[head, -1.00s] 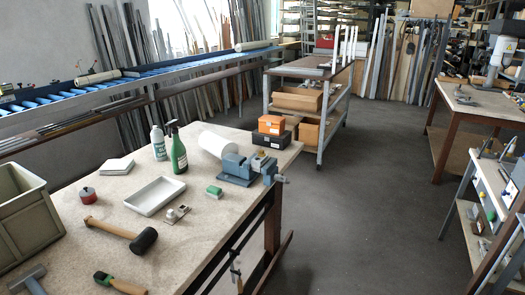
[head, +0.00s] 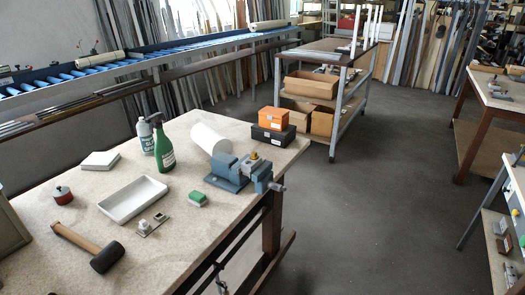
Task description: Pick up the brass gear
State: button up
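A small brass-coloured piece (head: 254,157) sits at the top of the blue-grey vise (head: 229,174), near the right edge of the workbench (head: 190,235). It is too small to tell whether it is a gear or whether the vise jaws grip it. No other brass gear can be made out. My gripper is not in view.
Around the vise are a white roll (head: 209,138), a green-and-white block (head: 197,199), an orange box (head: 274,118) on a black box (head: 273,135) and a green spray bottle (head: 164,150). A white tray (head: 133,198) and mallet (head: 90,247) lie left. Grey floor (head: 385,215) is clear to the right.

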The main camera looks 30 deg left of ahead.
aim_at(254, 156)
jog(key=i, duration=1.95)
jog(key=u, duration=3.25)
